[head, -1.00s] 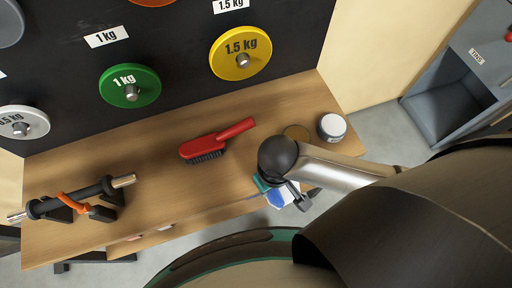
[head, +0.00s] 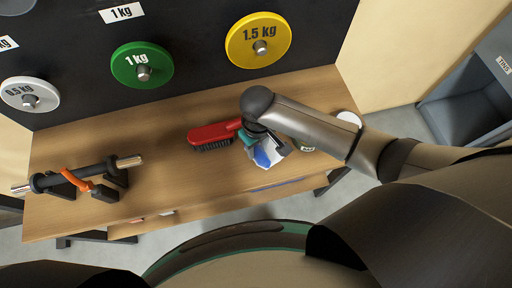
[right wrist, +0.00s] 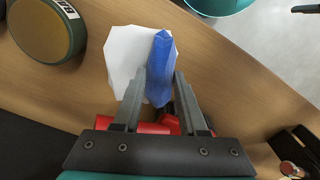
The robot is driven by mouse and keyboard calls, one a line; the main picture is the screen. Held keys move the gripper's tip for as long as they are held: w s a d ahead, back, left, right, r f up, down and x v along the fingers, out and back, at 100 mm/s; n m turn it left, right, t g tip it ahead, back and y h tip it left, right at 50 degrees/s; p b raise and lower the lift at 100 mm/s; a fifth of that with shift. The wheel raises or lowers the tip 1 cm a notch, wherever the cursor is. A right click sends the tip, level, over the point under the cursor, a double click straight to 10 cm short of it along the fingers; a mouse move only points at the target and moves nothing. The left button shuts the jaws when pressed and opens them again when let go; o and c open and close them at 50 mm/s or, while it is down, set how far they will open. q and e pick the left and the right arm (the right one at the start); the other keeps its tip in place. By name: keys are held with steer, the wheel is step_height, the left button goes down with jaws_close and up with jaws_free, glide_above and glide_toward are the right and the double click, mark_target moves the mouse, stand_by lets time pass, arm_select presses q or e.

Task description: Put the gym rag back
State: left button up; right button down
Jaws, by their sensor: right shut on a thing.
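The gym rag, a crumpled white and blue cloth (head: 266,155), is in my right gripper (head: 270,143), over the wooden shelf just right of the red brush. In the right wrist view, the rag (right wrist: 160,68) sits between the two fingers of the right gripper (right wrist: 157,92), which is shut on it. The cloth spreads out past the fingertips. I cannot tell if its lower side touches the wood. My left gripper is not in view.
A red brush (head: 211,133) lies beside the rag; its handle end is hidden by my gripper. A round tin (right wrist: 45,28) and a white-lidded jar (head: 349,118) stand to the right. A bar with an orange clip (head: 75,180) lies left. The shelf's middle is clear.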

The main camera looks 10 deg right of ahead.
mark_target(256, 149)
steer(key=shift+w, duration=0.35)
steer(key=f, duration=0.1)
steer(key=w+f+b, duration=0.1)
steer(key=shift+f+b, duration=0.3)
steer(key=shift+f, duration=0.45)
steer(key=shift+s, duration=0.1)
steer(key=shift+c, duration=2.3)
jaws_free()
steer(key=shift+f, duration=0.1)
step_height(256, 149, up, 12)
steer(key=p, duration=0.4)
steer(key=shift+r, duration=0.2)
